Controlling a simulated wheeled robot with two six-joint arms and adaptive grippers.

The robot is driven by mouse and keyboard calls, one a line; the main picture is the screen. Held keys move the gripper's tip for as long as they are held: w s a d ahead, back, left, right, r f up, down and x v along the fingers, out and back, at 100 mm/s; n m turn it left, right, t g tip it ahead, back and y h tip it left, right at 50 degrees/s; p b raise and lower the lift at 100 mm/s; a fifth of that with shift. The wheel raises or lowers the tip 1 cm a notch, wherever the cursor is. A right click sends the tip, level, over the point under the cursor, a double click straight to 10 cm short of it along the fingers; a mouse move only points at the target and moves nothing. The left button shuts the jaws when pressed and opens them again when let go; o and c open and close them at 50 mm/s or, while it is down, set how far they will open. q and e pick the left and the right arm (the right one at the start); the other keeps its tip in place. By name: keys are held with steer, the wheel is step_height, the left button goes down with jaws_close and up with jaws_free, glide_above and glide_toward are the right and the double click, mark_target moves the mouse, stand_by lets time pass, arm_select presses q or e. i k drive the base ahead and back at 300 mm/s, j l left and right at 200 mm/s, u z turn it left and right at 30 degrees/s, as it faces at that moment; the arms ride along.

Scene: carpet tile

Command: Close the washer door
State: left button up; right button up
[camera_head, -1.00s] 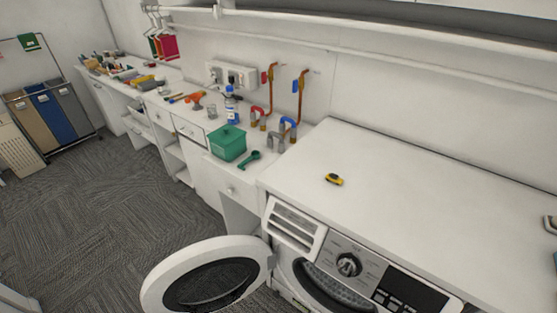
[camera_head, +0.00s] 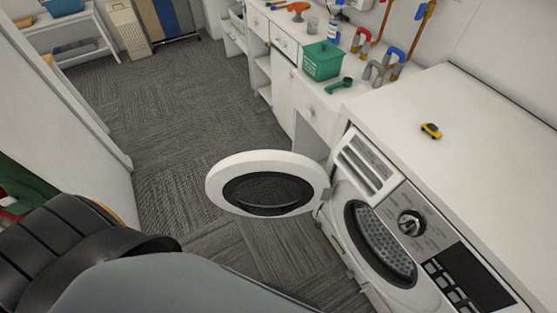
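The white round washer door (camera_head: 218,182) with its dark glass stands wide open in the head view. It swings out to the left from the front of the washer (camera_head: 350,228). The washer's round opening (camera_head: 380,242) is uncovered, with the perforated drum showing inside. My arm (camera_head: 170,285), grey and black, fills the lower left, below and left of the door. A visible gap of carpet separates the arm from the door. Neither of my grippers is in view.
The white counter (camera_head: 480,135) over the washer holds a small yellow tape measure (camera_head: 431,130). A green box (camera_head: 322,62) and a green scoop (camera_head: 340,85) stand farther back. Open carpet (camera_head: 190,115) lies left of the door. A white panel (camera_head: 80,100) edges the left side.

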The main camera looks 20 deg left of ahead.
mark_target(259, 183)
steer(key=j+z, duration=0.2)
steer(key=j, duration=0.25)
steer(key=j+z, duration=0.25)
steer(key=j, duration=0.2)
steer(key=k+j+z, duration=0.2)
steer(key=j, duration=0.25)
steer(key=j+z, duration=0.2)
steer(key=j, duration=0.25)
steer(key=k+j+z, duration=0.25)
steer(key=j, duration=0.15)
steer(key=j+z, duration=0.2)
steer(key=j, duration=0.2)
steer(key=j+z, duration=0.25)
steer(key=j, duration=0.25)
steer(key=j+z, duration=0.25)
steer(key=j, duration=0.25)
steer(key=j+z, duration=0.2)
steer(key=j, duration=0.3)
steer(key=j+z, duration=0.25)
steer(key=j, duration=0.25)
steer(key=k+j+z, duration=0.25)
steer(key=j, duration=0.2)
steer(key=j+z, duration=0.25)
steer(key=j, duration=0.2)
steer(key=k, duration=0.05)
